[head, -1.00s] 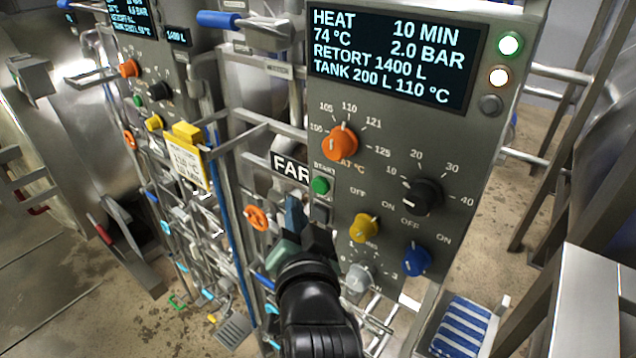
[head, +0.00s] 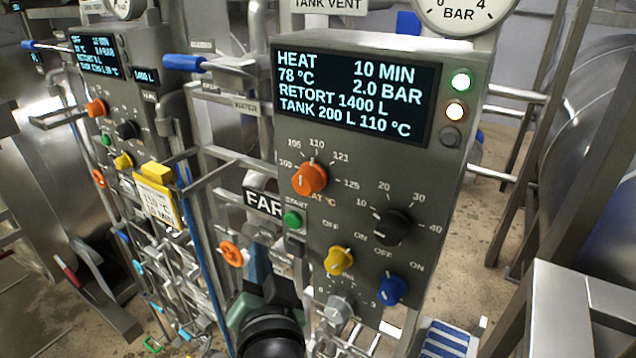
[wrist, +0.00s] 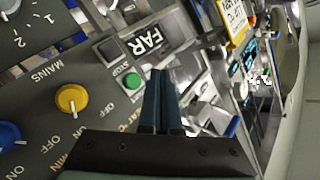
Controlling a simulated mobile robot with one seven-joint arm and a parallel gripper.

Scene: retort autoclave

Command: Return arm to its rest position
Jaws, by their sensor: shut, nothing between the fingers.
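My gripper (head: 258,262) is at the bottom middle of the head view, in front of the lower left edge of the near control panel (head: 440,190). In the wrist view my gripper (wrist: 165,80) shows its two dark blue fingers pressed together with nothing between them. The fingertips appear near the green start button (wrist: 133,81) and the FAR label (wrist: 148,40); I cannot tell the exact gap. The near panel's display (head: 355,95) reads HEAT, 78 °C, 10 MIN, 2.0 BAR.
The panel carries an orange knob (head: 309,178), black knob (head: 392,226), yellow knob (head: 338,261) and blue knob (head: 392,290). Pipes and an orange valve wheel (head: 231,254) crowd the left. A yellow-clipped tag (head: 156,200) hangs there. A steel box (head: 575,300) stands at right.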

